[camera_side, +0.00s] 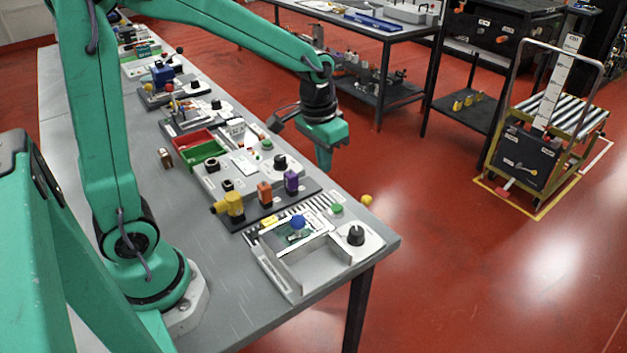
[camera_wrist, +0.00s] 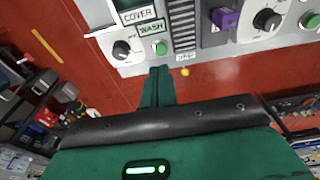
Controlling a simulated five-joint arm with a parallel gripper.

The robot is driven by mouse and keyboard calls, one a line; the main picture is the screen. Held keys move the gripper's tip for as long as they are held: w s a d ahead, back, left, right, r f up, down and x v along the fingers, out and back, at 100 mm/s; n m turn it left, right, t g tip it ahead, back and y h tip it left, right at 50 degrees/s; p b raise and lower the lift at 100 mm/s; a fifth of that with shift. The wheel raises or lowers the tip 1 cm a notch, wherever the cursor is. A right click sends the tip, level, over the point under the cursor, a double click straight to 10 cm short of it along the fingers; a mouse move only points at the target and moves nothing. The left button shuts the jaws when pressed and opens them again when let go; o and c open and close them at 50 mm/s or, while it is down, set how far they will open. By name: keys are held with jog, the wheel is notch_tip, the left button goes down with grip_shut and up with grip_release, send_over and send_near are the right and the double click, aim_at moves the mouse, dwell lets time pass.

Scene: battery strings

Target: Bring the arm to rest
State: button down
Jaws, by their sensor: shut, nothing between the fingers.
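My gripper (camera_side: 323,160) shows in the side view as a green jaw pointing down at the end of the raised arm. It appears near the far long edge of the grey table (camera_side: 213,290), apart from the stations. In the wrist view my gripper (camera_wrist: 157,76) is shut with nothing held, its green fingers together. Beyond the fingertips there is a grey panel with a green button (camera_wrist: 160,48), a black knob (camera_wrist: 121,48) and labels reading COVER and WASH.
A yellow ball (camera_side: 366,200) shows by the edge. Red floor and a trolley (camera_side: 540,135) lie beyond.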

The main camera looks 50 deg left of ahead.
jog(key=s+r+t, duration=0.2)
jog(key=s+r, duration=0.2)
jog(key=s, duration=0.3)
jog(key=s+r+t, duration=0.2)
jog(key=s+r, duration=0.3)
jog(key=s, duration=0.3)
jog(key=shift+s+a, duration=0.25)
jog(key=shift+a, duration=0.05)
